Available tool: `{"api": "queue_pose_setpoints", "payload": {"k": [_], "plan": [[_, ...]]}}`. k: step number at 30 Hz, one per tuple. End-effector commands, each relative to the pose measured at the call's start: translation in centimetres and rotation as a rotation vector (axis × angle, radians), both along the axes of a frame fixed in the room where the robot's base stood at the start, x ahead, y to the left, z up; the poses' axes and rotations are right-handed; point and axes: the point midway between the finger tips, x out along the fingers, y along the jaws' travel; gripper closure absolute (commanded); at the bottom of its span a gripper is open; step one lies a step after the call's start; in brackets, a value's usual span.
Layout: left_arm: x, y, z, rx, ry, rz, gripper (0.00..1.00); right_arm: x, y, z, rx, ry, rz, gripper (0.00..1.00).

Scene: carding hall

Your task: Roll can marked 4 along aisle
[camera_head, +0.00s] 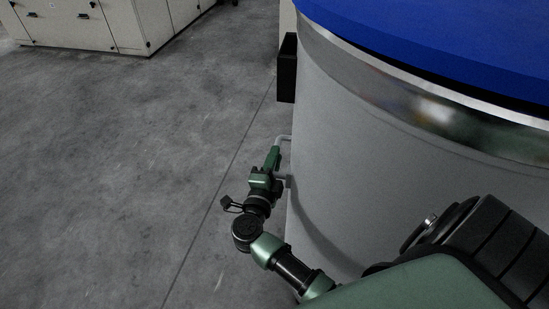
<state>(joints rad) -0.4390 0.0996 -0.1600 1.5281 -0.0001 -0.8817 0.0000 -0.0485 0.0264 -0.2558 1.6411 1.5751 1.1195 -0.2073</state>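A large grey can (340,150) with a blue top (450,35) and a shiny metal band (400,85) fills the right side of the head view. It stands upright. No number shows on the part of it that I see. A pale bent handle (284,138) sticks out from its left side. My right gripper (274,157) is at this handle, its green fingers narrow together over the outer bar, and looks shut on it. The fingers hide most of that bar. My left gripper is not in view.
Light cabinets (100,25) with dark handles stand at the top left. A black box (287,68) sits at the can's left edge, above the handle. The grey concrete floor (120,170) left of the can is clear, with a thin dark line along it.

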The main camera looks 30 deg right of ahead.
Motion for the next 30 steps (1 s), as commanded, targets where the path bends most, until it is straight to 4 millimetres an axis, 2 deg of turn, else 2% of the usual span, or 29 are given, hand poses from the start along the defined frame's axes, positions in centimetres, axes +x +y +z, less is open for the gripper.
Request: {"api": "queue_pose_setpoints", "payload": {"k": [17,30], "plan": [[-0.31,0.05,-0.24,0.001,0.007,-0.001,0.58,0.03,0.05,0.13,0.0,-0.001,0.0,1.0],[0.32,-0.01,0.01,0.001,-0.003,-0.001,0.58,0.04,0.06,0.16,0.0,-0.001,0.0,1.0]]}}
